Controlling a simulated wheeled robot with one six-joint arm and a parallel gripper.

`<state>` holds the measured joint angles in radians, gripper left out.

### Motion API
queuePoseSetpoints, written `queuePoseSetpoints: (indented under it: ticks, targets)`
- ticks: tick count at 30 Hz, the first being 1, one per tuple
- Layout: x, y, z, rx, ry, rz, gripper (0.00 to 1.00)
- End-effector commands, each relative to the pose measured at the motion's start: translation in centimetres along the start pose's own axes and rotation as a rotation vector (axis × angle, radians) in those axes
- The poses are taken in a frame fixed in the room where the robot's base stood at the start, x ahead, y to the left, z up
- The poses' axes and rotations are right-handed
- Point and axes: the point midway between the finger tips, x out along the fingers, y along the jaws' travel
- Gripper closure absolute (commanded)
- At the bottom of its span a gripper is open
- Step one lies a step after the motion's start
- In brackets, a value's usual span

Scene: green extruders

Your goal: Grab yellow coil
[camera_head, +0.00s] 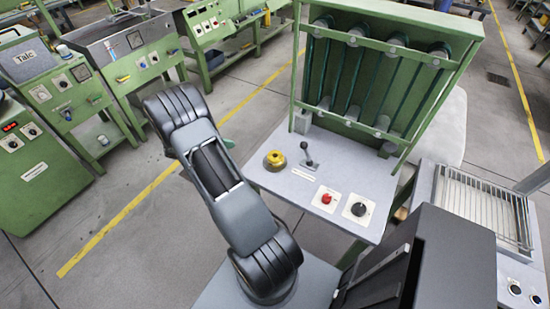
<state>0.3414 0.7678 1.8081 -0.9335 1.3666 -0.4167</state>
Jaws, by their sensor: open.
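The yellow coil (275,161) sits on the pale top of the green workstation (268,182), near its back left corner. It is a small round spool shape and looks upright and unobstructed. My arm (215,170) stands to the left of the coil, its dark upper end well apart from it. My gripper cannot be made out; the arm appears to hide it. A small green piece shows at the arm's right edge, and I cannot tell what it belongs to.
A black lever (309,157) stands just right of the coil. A red button (326,198) and a black knob (359,209) lie nearer the front edge. The green rack (375,85) rises behind. A wire-grid unit (485,205) is at right. Floor left of the workstation is open.

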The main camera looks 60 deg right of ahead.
Motion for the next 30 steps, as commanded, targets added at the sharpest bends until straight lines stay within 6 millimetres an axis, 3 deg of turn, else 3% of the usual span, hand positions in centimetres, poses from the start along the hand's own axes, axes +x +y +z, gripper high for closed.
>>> queuePoseSetpoints:
  ticks: [6,18,30]
  targets:
    - [3.0,0.9,-1.4,-0.086,-0.098,0.004,0.07]
    - [9.7,1.1,-0.8,-0.101,-0.114,0.003,0.07]
    - [12.6,1.2,-0.2,-0.100,-0.112,0.004,0.07]
